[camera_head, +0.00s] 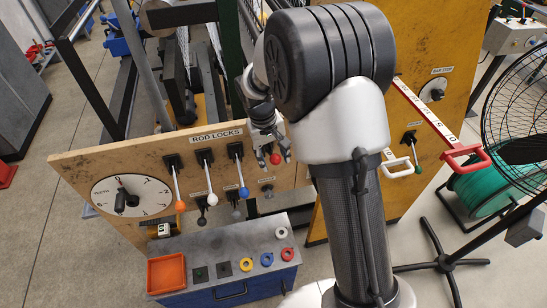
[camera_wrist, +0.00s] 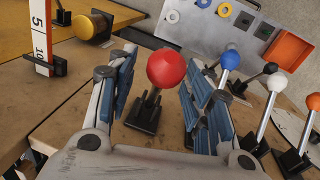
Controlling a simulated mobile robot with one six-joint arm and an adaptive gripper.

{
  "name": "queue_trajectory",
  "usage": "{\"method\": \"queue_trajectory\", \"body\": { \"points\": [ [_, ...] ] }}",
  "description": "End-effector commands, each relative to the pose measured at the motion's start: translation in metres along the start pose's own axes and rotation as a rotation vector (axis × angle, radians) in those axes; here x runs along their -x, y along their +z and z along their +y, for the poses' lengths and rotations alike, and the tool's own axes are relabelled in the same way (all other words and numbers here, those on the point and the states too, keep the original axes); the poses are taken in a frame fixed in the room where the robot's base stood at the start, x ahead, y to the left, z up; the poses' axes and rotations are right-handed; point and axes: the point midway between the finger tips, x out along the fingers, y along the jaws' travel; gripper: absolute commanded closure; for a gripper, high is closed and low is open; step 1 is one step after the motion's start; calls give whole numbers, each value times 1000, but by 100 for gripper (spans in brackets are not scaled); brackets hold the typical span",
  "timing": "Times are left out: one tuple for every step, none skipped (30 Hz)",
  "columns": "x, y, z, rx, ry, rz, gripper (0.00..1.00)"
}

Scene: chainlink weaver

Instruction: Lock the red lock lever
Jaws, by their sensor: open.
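The red lock lever is seen nearly end-on in the wrist view, with its round red knob (camera_wrist: 166,68) above a black base. In the head view the knob (camera_head: 275,159) shows at the right end of the lever row on the wooden panel. My gripper (camera_wrist: 162,85) is open, with one blue-padded finger on each side of the red knob. A gap shows between the knob and both fingers. In the head view my gripper (camera_head: 270,143) is over the lever and hides most of its shaft.
Orange (camera_head: 180,206), white (camera_head: 212,198) and blue (camera_head: 243,192) knobbed levers stand left of the red one under the "ROD LOCKS" label (camera_head: 217,133). The blue knob (camera_wrist: 231,60) is close beside one finger. A grey-topped bench (camera_head: 225,246) with rings and an orange bin stands below.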

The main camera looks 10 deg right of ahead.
Motion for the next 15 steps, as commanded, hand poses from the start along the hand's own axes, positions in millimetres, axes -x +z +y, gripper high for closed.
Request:
{"method": "queue_trajectory", "body": {
  "points": [
    [-4,0,0,0,0,-2,53],
    [-5,0,0,0,0,-2,53],
    [-6,0,0,0,0,-1,53],
    [-7,0,0,0,0,-1,53],
    [-7,0,0,0,0,0,53],
    [-8,0,0,-1,0,0,53],
    [-8,0,0,-1,0,0,53],
    [-8,0,0,0,0,0,53],
    [-8,0,0,0,0,0,53],
    [-7,0,0,0,0,0,53],
    [-7,0,0,0,0,0,53],
    [-7,0,0,0,0,0,55],
    [-7,0,0,0,0,0,57],
    [-7,0,0,0,0,0,59],
    [-7,0,0,0,0,0,62]
  ]
}}
